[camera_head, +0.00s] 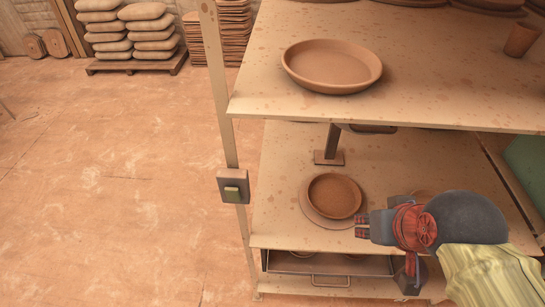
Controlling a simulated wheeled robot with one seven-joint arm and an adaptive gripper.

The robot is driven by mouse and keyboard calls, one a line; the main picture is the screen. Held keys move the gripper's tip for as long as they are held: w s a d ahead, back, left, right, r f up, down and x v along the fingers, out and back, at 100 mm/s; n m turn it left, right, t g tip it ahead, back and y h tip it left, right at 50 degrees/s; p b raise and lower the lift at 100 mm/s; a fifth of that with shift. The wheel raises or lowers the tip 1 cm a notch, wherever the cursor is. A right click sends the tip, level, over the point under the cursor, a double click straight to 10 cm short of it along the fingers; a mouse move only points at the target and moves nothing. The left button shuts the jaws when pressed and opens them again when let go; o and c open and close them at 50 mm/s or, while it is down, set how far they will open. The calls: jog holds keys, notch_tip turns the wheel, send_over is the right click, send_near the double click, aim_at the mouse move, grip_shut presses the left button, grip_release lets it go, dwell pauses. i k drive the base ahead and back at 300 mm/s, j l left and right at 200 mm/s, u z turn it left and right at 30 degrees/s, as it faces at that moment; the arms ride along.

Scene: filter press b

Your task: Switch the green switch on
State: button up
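The box is fixed to the tall pale post at the left edge of the shelving, at the middle of the view. Whether the rocker is on or off cannot be told. My gripper (362,225) is at the lower right, in front of the lower shelf, with its fingers pointing left. It is well to the right of the switch and somewhat lower in the picture, not touching it. No object shows in its fingers. Their gap cannot be made out.
The upper shelf (430,85) bears a wide clay dish (332,64). A smaller brown bowl (334,195) sits on the lower shelf, just left of my gripper. A drawer (330,283) is below. Stacked sacks (149,22) stand at the back left. The floor left of the post is clear.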

aim_at(233, 193)
jog(key=j+u, duration=0.25)
jog(key=u, duration=0.2)
jog(key=i+j+u, duration=0.15)
jog(key=u, duration=0.35)
jog(key=j, duration=0.1)
